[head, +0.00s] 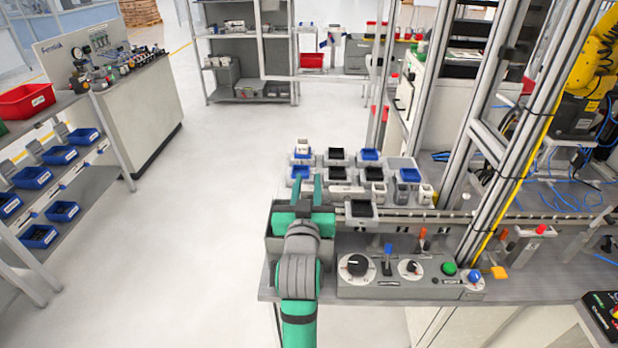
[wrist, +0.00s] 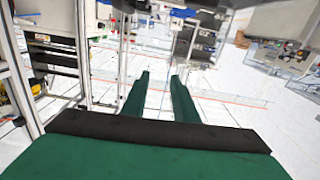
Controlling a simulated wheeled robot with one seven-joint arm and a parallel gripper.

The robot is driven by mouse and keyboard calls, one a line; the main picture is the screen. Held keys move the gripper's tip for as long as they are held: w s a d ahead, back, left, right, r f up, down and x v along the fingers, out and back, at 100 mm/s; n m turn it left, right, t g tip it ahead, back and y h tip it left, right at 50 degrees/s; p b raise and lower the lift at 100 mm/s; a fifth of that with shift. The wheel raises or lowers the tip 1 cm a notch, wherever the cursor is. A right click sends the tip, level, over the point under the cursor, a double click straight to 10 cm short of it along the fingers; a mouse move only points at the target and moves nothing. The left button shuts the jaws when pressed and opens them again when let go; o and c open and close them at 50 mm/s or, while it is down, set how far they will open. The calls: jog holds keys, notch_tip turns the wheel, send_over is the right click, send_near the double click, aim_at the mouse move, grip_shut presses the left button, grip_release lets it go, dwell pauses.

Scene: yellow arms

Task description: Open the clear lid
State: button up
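I cannot make out a clear lid for certain in either view. My gripper (head: 307,192) is in the head view, above the left end of the workbench (head: 530,282). Its two green fingers stand apart with nothing visible between them. The wrist view also shows the open gripper (wrist: 160,82), with only floor and distant furniture beyond the fingers. A grey box (head: 275,247) at the bench's left end is partly hidden behind my arm.
A control panel (head: 395,283) with knobs, a lever and a green button lies right of my arm. Several small bins, some blue, stand behind it. A metal frame (head: 520,130) and yellow arm (head: 590,65) are at right. Floor (head: 220,180) is clear at left.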

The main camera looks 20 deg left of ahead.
jog(key=shift+x, duration=1.3)
jog(key=shift+c, duration=0.2)
grip_shut()
jog(key=shift+o, duration=0.2)
grip_release()
jog(key=shift+s, duration=0.15)
jog(key=v, duration=1)
jog(key=shift+s, duration=0.3)
jog(key=shift+d, duration=0.1)
